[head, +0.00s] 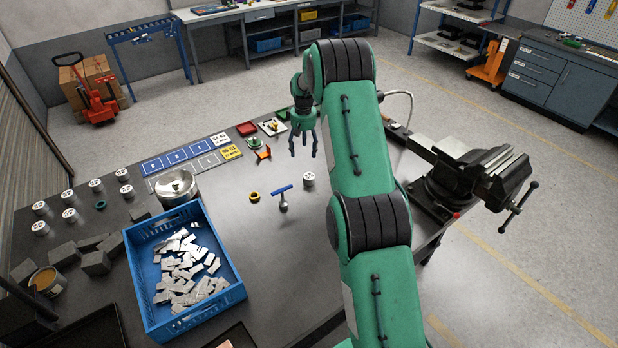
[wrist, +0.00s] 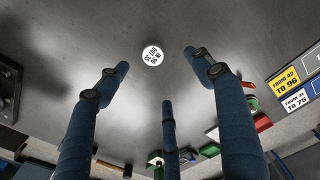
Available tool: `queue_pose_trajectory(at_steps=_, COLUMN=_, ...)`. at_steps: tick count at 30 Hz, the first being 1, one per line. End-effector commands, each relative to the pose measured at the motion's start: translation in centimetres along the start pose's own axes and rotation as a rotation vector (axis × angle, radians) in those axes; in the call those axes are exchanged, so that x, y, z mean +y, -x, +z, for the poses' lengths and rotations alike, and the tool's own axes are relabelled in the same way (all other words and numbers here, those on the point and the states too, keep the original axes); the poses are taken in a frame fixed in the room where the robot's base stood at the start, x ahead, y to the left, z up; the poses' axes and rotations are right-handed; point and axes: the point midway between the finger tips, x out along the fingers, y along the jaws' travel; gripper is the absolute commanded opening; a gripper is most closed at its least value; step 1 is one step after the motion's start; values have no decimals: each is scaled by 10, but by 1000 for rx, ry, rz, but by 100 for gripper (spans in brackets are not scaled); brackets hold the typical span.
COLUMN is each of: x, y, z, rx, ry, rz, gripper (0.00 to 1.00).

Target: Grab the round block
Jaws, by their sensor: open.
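A round block (head: 308,180) stands upright on the dark table, a small grey-white cylinder with a printed white top. It also shows in the wrist view (wrist: 153,55), top face toward the camera, between the two outer fingertips and farther off. My gripper (head: 304,152) has blue fingers spread open and pointing down, and shows in the wrist view too (wrist: 156,70). It is empty, above the table and apart from the block. Several similar round blocks (head: 70,215) stand at the table's left side.
A blue crate (head: 238,290) of metal pieces stands nearer left. A metal pot (head: 176,186) stands behind it. A vise (head: 470,175) is at the right edge.

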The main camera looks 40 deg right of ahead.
Motion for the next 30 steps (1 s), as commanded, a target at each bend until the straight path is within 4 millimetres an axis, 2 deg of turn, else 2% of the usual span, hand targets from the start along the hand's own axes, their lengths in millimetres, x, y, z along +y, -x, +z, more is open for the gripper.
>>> queue_pose_trajectory(at_steps=3, x=16, y=-24, z=-4, rx=-15, ry=-7, rz=-4, gripper=67)
queue_pose_trajectory(at_steps=9, x=28, y=-46, z=-6, rx=-27, ry=-9, rz=-8, gripper=67)
queue_pose_trajectory(at_steps=23, x=30, y=-51, z=-6, rx=-30, ry=-9, rz=-9, gripper=67)
queue_pose_trajectory(at_steps=30, x=29, y=-69, z=-5, rx=-32, ry=-9, rz=-10, gripper=67)
